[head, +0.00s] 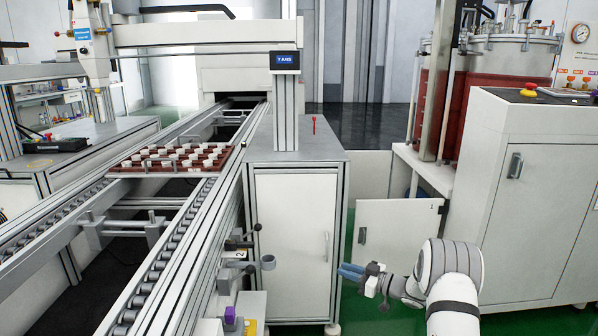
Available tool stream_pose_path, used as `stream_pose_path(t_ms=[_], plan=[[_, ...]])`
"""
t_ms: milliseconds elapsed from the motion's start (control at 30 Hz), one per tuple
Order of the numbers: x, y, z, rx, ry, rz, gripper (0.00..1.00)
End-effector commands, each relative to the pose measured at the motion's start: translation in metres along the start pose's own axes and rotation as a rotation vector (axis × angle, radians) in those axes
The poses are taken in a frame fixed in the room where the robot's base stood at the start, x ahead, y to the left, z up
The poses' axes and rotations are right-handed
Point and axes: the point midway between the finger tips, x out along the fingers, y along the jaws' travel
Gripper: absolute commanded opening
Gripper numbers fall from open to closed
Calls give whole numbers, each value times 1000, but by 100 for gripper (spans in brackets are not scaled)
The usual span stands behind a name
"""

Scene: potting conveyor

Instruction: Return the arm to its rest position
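My arm reaches in from the lower right of the head view. My gripper (352,272) is at its left end, with blue fingers pointing left, in front of the white cabinet (296,225) and beside its lower right edge. The fingers are small and overlap from this angle, so I cannot tell whether they are open or shut. I see no object between them.
A conveyor (165,265) with rollers runs along the left and carries a red-brown tray (125,166) of small white cups. A low white door (397,235) stands behind my gripper. A large white cabinet (540,190) is at the right. Green floor shows between them.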

Motion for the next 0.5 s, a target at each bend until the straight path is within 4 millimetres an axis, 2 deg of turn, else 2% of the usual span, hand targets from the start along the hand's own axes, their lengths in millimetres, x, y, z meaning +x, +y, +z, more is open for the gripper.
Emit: stream_pose_path(t_ms=[33,333,467,500], plan=[[0,2,-14,-9,-12,23,20],[2,23,-85,-68,-106,212,20],[-2,31,-132,-92,-167,327,20],[-5,33,-149,-100,-191,371,20]])
